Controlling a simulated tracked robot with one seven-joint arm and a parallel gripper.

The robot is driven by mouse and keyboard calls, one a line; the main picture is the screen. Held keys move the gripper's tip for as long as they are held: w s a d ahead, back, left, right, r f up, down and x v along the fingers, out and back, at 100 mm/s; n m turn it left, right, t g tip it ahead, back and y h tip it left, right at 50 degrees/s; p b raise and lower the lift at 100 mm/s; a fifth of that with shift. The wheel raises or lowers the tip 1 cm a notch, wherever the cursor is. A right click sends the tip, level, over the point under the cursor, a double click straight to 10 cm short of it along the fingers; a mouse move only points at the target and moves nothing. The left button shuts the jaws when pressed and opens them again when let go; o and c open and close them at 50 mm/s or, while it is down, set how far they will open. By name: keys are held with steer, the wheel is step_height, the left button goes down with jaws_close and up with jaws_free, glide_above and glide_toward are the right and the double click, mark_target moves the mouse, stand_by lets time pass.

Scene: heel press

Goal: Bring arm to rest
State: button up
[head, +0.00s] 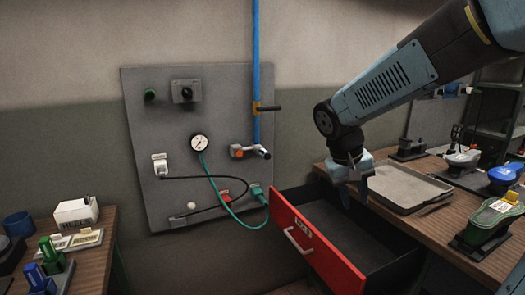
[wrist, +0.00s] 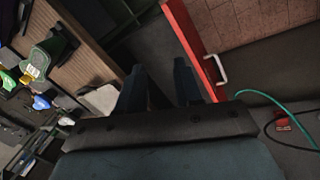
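My gripper (head: 354,187) hangs pointing down at the end of my arm, above the open red-fronted drawer (head: 316,246) and beside the grey tray on the right bench. In the wrist view its two fingers (wrist: 160,88) stand apart with nothing visible between them. The drawer is pulled out, and the part of its inside that shows looks empty. The drawer's red front and pale handle (wrist: 216,70) also show in the wrist view.
A grey wall panel (head: 160,110) carries a gauge, a valve, switches and a green hose. The right bench holds a shallow tray (head: 400,184) and several heel-shaped items on stands. A left bench (head: 92,262) holds a HEELS box (head: 76,213) and small blocks. Open floor lies between the benches.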

steer(key=s+d+r+t+y, duration=0.1)
steer(key=s+r+t, duration=0.1)
steer(key=s, duration=0.4)
steer(key=s+d+r+t+y, duration=0.1)
steer(key=s+r+t+y, duration=0.1)
steer(key=s+r, duration=0.2)
steer(key=shift+s+t, duration=0.3)
steer(key=shift+s, duration=1.05)
